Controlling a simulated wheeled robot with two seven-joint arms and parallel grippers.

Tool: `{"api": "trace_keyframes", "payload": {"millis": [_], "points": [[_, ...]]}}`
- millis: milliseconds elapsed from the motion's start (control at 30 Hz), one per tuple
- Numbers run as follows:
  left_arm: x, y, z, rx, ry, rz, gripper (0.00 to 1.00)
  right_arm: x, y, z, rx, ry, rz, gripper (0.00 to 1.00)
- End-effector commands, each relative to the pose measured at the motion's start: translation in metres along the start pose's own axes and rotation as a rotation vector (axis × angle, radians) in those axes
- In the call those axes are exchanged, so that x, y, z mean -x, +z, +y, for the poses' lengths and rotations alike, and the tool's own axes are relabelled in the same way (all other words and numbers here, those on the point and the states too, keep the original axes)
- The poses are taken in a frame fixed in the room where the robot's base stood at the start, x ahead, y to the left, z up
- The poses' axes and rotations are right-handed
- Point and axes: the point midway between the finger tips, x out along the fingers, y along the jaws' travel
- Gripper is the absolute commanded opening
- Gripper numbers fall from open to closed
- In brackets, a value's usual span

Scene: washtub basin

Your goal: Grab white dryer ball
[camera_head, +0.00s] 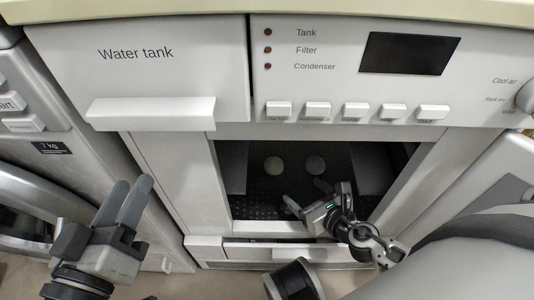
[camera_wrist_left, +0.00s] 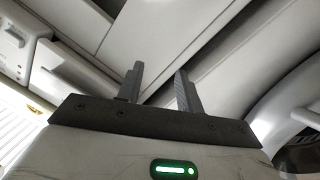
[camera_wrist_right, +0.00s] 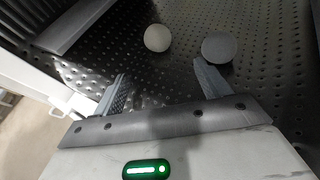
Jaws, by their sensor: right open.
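The white dryer ball (camera_head: 274,165) rests on the perforated dark floor inside the dryer opening. It also shows in the right wrist view (camera_wrist_right: 158,38), beyond the fingertips and between their lines. A grey ball (camera_head: 315,165) lies to its right, apart from it; in the right wrist view this grey ball (camera_wrist_right: 219,47) is just beyond the right-hand finger. My right gripper (camera_head: 315,193) reaches into the opening, open and empty, short of both balls. My left gripper (camera_head: 133,182) is open and empty, outside, in front of the panel left of the opening.
The dryer opening (camera_head: 207,190) has side walls and a low front sill around my right arm. Above it are the water tank drawer handle (camera_head: 150,113) and a row of buttons. An open door (camera_head: 490,190) stands at right; a washer with a round door is at left.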

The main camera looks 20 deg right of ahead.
Motion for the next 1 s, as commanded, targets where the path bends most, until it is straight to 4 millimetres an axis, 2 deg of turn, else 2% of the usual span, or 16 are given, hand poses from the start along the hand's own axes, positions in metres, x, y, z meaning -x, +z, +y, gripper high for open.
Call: {"api": "trace_keyframes", "payload": {"millis": [167,400,667,900,1000], "points": [[0.0,0.0,-0.001,-0.002,0.0,0.002,0.36,-0.036,0.001,0.0,-0.001,0.0,-0.004,0.76],[-0.004,-0.01,-0.002,-0.073,0.015,0.063,0.36,-0.084,0.0,0.0,-0.001,0.0,-0.002,0.76],[-0.006,-0.02,0.0,-0.122,0.025,0.112,0.36,-0.104,0.001,0.001,-0.001,0.001,-0.001,0.76],[-0.008,-0.023,-0.002,-0.163,0.031,0.153,0.36,-0.139,0.005,0.003,-0.003,0.0,-0.002,0.76],[-0.01,-0.037,0.002,-0.241,0.057,0.218,0.36,-0.149,0.005,0.003,-0.001,0.0,-0.001,0.76]]}}
